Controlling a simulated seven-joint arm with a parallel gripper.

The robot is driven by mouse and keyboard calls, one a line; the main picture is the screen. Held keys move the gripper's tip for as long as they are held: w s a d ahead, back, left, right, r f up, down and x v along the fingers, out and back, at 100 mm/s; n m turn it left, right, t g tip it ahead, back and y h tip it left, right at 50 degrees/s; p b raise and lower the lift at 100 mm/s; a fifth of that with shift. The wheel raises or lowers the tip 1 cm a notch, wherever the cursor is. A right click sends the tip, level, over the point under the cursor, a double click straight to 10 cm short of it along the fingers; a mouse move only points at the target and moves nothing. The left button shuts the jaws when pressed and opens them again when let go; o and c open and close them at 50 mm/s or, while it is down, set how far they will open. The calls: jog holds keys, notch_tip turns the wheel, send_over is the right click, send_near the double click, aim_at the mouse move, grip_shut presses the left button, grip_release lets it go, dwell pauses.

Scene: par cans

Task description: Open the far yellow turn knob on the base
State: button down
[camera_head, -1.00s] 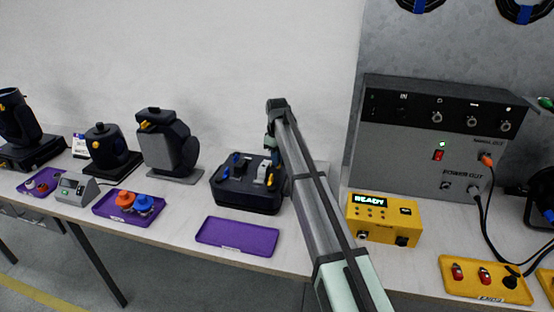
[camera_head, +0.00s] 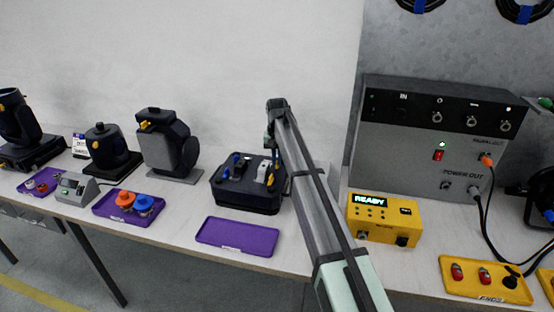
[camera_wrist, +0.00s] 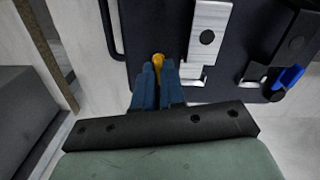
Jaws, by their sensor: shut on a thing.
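The base (camera_head: 232,197) is a black box with rounded edges on the bench, left of my arm in the head view. Its dark top (camera_wrist: 150,20) fills the upper wrist view. A yellow turn knob (camera_wrist: 158,59) stands near the base's edge, beside a silver block. My gripper (camera_wrist: 158,75) has blue fingers and is shut on this knob, with the knob's tip showing between the fingertips. Another small yellow piece (camera_head: 271,180) shows on the base's top in the head view.
An empty purple tray (camera_head: 237,236) lies in front of the base. A black lamp head (camera_head: 168,140) stands to its left. A yellow READY box (camera_head: 384,220) and a large grey power cabinet (camera_head: 430,150) stand to the right of my arm.

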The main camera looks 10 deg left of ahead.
jog(key=shift+m, duration=1.2)
jog(key=c, duration=1.2)
grip_release()
